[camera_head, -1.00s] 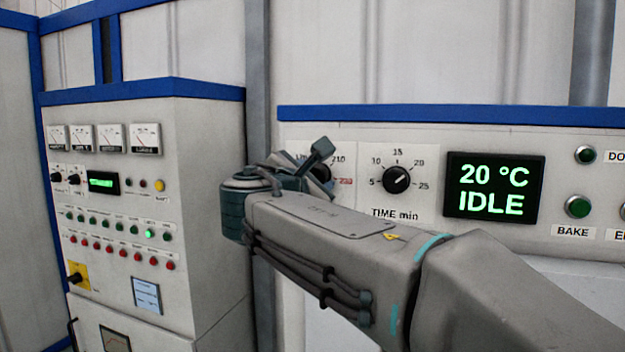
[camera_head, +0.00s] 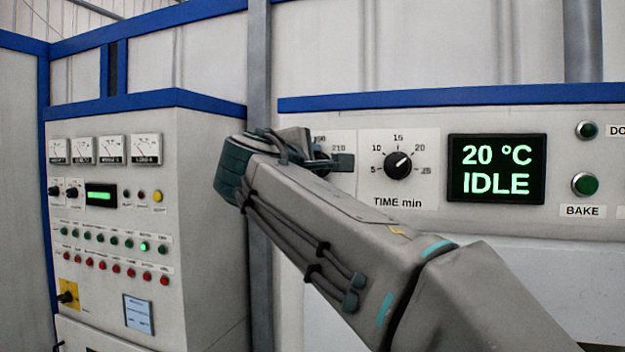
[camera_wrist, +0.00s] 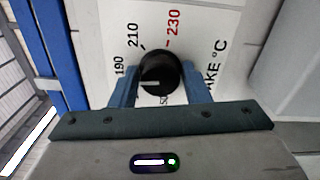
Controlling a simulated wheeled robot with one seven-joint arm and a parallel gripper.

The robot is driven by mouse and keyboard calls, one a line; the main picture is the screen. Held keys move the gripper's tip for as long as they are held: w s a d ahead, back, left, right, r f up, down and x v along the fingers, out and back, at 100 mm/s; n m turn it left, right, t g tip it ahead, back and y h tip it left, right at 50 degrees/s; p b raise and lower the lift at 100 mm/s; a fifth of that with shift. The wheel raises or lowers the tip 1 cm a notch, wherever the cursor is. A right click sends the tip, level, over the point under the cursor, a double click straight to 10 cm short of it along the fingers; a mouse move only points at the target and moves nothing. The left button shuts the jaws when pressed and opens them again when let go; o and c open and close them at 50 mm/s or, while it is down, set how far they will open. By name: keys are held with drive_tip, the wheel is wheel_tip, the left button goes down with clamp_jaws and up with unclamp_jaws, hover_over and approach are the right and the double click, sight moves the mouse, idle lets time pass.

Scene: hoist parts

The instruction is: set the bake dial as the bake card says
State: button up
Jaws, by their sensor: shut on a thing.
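The bake dial (camera_wrist: 160,73) is a round black knob with a white pointer line, on a white plate marked 190, 210 and a red 230. In the wrist view the two blue fingers of my gripper (camera_wrist: 160,92) stand on either side of the knob, shut on it. The pointer line lies toward the picture's left, on the 190 side and away from 210 and 230; its exact reading is unclear. In the head view my gripper (camera_head: 325,162) and wrist hide the knob, leaving part of its scale visible. No readable bake card shows.
A TIME min dial (camera_head: 398,165) is just right of my gripper. The display (camera_head: 496,169) reads 20 °C IDLE, with a green BAKE button (camera_head: 585,184) beyond it. A cabinet (camera_head: 215,210) at left carries meters, lamps and a small pale sheet (camera_head: 138,314), unreadable.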

drive_tip(key=shift+m+b, duration=0.4)
drive_tip(key=shift+m, duration=0.2)
drive_tip(key=o, duration=0.9)
drive_tip(key=shift+c, duration=0.2)
drive_tip(key=b+v, duration=0.2)
drive_tip(key=v, duration=1.2)
drive_tip(key=shift+b, duration=0.3)
drive_tip(key=shift+w, duration=0.1)
